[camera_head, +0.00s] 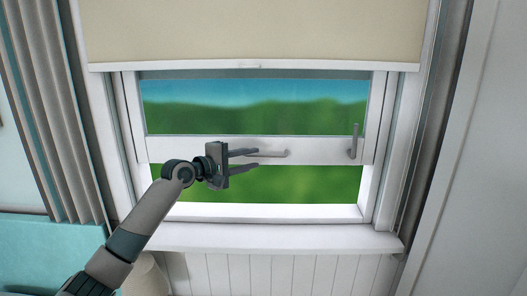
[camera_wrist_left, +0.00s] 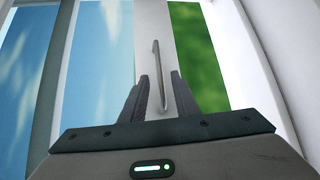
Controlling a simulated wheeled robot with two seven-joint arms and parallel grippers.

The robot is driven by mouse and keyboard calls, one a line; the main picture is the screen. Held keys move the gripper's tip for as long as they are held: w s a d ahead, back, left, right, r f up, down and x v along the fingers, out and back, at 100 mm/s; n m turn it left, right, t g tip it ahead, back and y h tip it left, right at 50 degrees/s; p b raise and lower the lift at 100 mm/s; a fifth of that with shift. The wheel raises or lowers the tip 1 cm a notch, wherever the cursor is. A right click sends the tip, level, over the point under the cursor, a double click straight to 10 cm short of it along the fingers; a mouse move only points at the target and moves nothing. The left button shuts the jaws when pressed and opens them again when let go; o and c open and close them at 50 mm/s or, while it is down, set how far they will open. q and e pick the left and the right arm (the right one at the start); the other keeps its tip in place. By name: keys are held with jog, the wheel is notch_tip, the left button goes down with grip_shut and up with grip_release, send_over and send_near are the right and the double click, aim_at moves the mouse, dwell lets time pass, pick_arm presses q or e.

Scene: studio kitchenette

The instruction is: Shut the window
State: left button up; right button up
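The window's white sash (camera_head: 325,151) is raised partway, with an open gap (camera_head: 300,184) below its bottom rail showing green outside. A slim grey bar handle (camera_head: 280,153) lies along the rail; it also shows in the left wrist view (camera_wrist_left: 156,60). My left gripper (camera_head: 258,158) is at the left part of this handle. Its two fingers are apart, and in the left wrist view the handle's near end appears between them, with gaps on both sides. I cannot tell whether either finger touches it. My right gripper is not in view.
A grey upright latch (camera_head: 355,141) stands at the rail's right end. A beige blind (camera_head: 250,30) hangs over the window's upper part. The white sill (camera_head: 280,238) is bare. Grey curtains (camera_head: 55,110) hang at the left, and a teal surface (camera_head: 45,255) is below them.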

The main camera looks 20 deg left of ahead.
aim_at(264, 156)
pick_arm(q)
jog(key=p+x, duration=0.1)
jog(key=x, duration=0.5)
jog(key=shift+p, duration=0.35)
jog(key=shift+f, duration=0.1)
grip_shut()
